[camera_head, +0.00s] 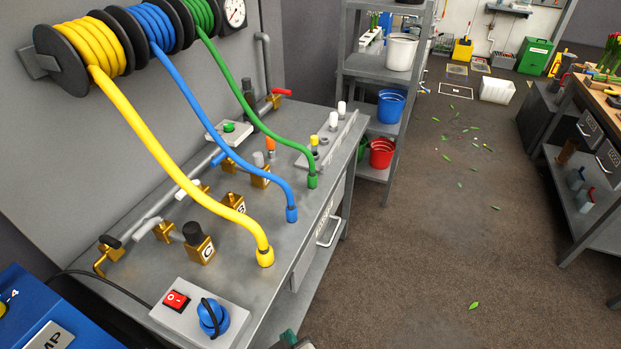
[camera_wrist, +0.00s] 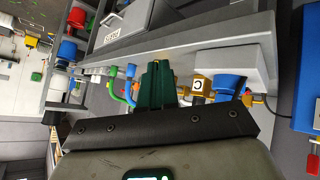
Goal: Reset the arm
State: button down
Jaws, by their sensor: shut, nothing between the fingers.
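My gripper (camera_wrist: 157,68) shows in the wrist view as dark green fingers held together, with nothing between them. In the head view only a small dark green part of my gripper (camera_head: 289,338) shows at the bottom edge, by the front of the workbench (camera_head: 262,205). The rest of my arm is out of that view.
Yellow (camera_head: 135,150), blue (camera_head: 215,110) and green (camera_head: 240,90) hoses hang from wall reels to the bench. A switch box (camera_head: 200,315) stands at its near end. Shelves (camera_head: 370,70) hold buckets. The floor (camera_head: 430,240), with scattered leaves, is mostly clear.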

jog(key=s+d+f+m+g+h, duration=0.2)
jog(key=d+f+m, duration=0.1)
jog(key=d, duration=0.8)
jog(key=s+d+f+m+g+h, duration=0.1)
jog(key=s+d+f+m+g, duration=0.15)
jog(key=d, duration=0.85)
jog(key=s+d+f+m+g, duration=0.2)
jog(key=s+d+m+g, duration=0.1)
jog(key=s+d, duration=0.6)
jog(key=s+g, duration=0.1)
jog(key=s, duration=0.1)
jog(key=shift+s+d+y, duration=0.2)
jog(key=shift+s+y, duration=0.2)
jog(key=shift+a+f, duration=0.1)
